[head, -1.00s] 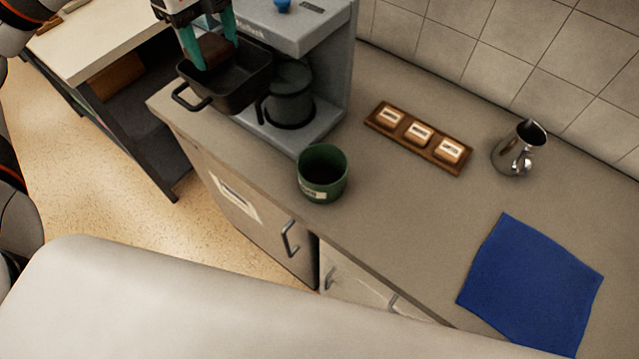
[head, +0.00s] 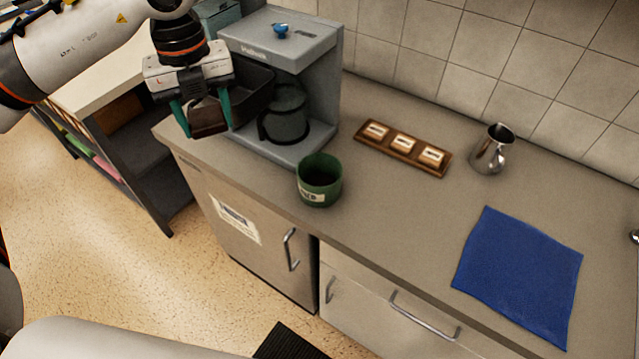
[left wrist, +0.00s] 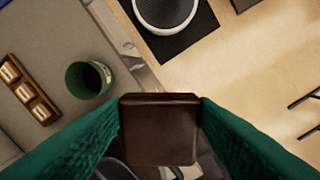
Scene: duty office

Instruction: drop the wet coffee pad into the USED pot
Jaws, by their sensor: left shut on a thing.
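My left gripper (head: 204,116) is shut on the dark brown coffee pad (head: 208,124), held at the left front of the coffee machine (head: 283,42), in front of the black filter basket (head: 256,88). In the left wrist view the pad (left wrist: 160,130) sits between the green fingers. The green USED pot (head: 320,181) stands upright on the counter near its front edge, to the right of and lower in the picture than the gripper. Its label is only partly legible. The pot also shows in the left wrist view (left wrist: 88,79), left of the pad. My right gripper is out of view.
A dark carafe (head: 285,112) stands in the machine. A wooden tray (head: 404,148) with labelled blocks, a steel jug (head: 492,150) and a blue cloth (head: 518,277) lie farther right on the counter (head: 400,215). Counter between the pot and cloth is clear.

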